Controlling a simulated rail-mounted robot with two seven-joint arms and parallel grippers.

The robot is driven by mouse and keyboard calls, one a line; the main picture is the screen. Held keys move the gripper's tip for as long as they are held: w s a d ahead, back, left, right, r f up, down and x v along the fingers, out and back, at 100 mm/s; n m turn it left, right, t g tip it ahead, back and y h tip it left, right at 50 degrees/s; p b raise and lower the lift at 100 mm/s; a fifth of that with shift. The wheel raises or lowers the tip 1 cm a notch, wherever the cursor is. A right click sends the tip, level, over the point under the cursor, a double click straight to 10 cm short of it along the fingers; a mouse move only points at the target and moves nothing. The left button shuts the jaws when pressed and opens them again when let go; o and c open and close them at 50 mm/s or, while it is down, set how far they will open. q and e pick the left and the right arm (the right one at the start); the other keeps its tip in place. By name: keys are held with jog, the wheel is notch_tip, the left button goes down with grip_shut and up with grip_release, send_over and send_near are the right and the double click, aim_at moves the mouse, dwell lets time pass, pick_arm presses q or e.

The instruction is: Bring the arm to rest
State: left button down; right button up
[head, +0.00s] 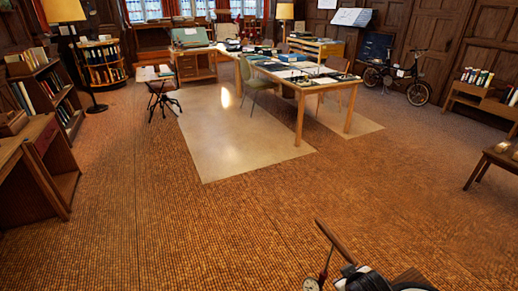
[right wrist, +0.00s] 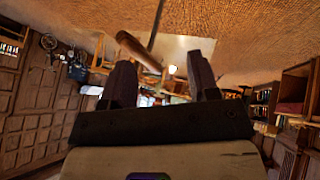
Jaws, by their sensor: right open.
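My right gripper (right wrist: 160,62) shows in the right wrist view with its two dark fingers standing well apart. A wooden rod (right wrist: 138,48) shows by the tip of the left-hand finger. I cannot tell whether it touches that finger. In the head view a wooden rod (head: 335,242) and a white round dial (head: 311,284) on a thin stem show at the bottom edge, beside dark parts that look like my right arm. What bears the rod and dial is out of view. My left gripper is not in view.
A long work table (head: 312,84) with papers stands on a pale floor panel (head: 228,140). A green chair (head: 252,80) and a stool (head: 160,90) are near it. A wooden desk (head: 45,165) is at left, a bench (head: 497,160) at right. The carpet (head: 200,235) ahead is clear.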

jog(key=s+a+r+m+t+y+p, duration=0.1)
jog(key=s+r+p, duration=0.1)
jog(key=s, duration=0.6)
jog(key=s+a+r+m+p, duration=0.1)
jog(key=s+a+r, duration=0.1)
jog(key=s, duration=0.6)
jog(key=s+f+g+p, duration=0.2)
jog(key=s+f, duration=0.1)
jog(key=s, duration=0.6)
jog(key=s+f+g+p, duration=0.2)
jog(key=s+f+g, duration=0.15)
jog(key=s, duration=0.55)
notch_tip(320, 180, up, 37)
jog(key=t+p, duration=0.1)
jog(key=p, duration=3.5)
jog(key=shift+w+a+f+m+p, duration=0.15)
jog(key=shift+w+a+m+p, duration=0.05)
jog(key=shift+w+m+p, duration=0.2)
